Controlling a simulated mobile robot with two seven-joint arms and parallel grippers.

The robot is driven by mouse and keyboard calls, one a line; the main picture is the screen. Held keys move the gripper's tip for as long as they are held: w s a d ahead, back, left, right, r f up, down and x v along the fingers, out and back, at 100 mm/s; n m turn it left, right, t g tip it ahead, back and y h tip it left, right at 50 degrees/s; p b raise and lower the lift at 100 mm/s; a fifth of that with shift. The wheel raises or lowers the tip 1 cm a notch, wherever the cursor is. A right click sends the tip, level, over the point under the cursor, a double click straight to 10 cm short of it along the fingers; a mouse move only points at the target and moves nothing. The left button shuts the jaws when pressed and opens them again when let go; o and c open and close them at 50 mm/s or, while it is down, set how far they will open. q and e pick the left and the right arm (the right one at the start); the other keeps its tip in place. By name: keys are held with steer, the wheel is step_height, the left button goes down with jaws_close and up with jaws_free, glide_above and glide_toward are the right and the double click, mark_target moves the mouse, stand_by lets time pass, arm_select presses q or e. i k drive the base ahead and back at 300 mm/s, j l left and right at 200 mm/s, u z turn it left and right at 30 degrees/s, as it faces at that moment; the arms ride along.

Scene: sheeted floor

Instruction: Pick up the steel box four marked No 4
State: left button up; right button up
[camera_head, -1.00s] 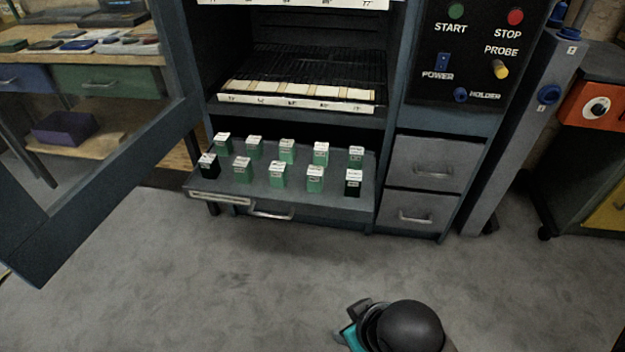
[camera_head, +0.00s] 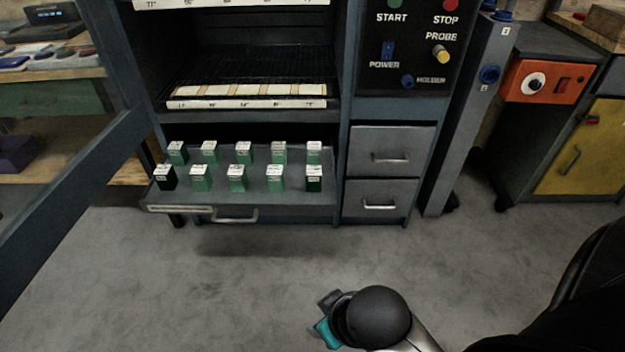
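Several small boxes with white labelled tops stand upright in two rows on a pulled-out grey shelf (camera_head: 300,196) low in the cabinet. Most are green, such as the front middle box (camera_head: 237,184). The front left box (camera_head: 166,183) and the front right box (camera_head: 314,184) are darker, nearly black. The labels are too small to read, so I cannot tell which box is No 4. Links of my arm show at the bottom and the lower right, apart from the shelf.
The cabinet's open door (camera_head: 80,180) stands at the left. Two closed drawers (camera_head: 388,150) are right of the shelf. An orange and grey unit with a yellow door (camera_head: 585,150) stands at the right. The grey floor (camera_head: 240,285) before the cabinet is clear.

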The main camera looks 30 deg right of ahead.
mark_target(165, 176)
steer(key=i+z, duration=0.3)
steer(key=i, duration=0.15)
steer(key=i+j+z, duration=0.25)
steer(key=i, duration=0.2)
steer(key=i+j+z, duration=0.3)
steer(key=i+l, duration=0.1)
